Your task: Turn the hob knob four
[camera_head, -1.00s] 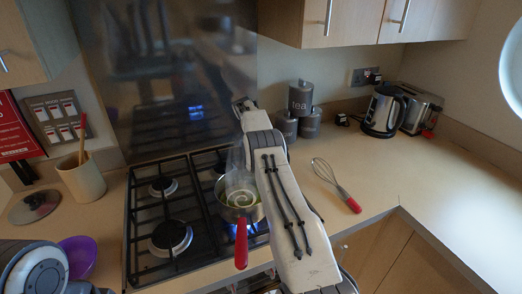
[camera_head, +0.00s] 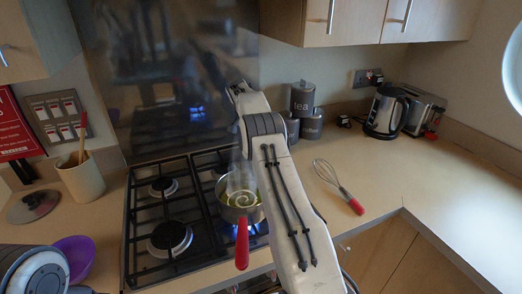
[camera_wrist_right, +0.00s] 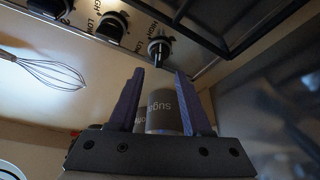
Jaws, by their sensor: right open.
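In the right wrist view, a dark hob knob (camera_wrist_right: 160,48) with a light pointer bar stands on the pale control panel, close to marks reading HIGH. It lies just beyond the tips of my right gripper (camera_wrist_right: 159,72), roughly in line with the gap. The gripper's two purple-grey fingers are apart and nothing is held. Two more knobs, a middle one (camera_wrist_right: 112,25) and a partly cut-off one (camera_wrist_right: 50,6), sit to the left. I cannot tell which is number four. My left gripper is out of view.
A pan (camera_head: 241,207) with a red handle sits on a lit burner of the gas hob (camera_head: 133,215). A whisk (camera_head: 338,185) lies on the worktop. Grey canisters (camera_head: 302,98), a kettle (camera_head: 386,110) and a toaster (camera_head: 422,108) stand behind.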

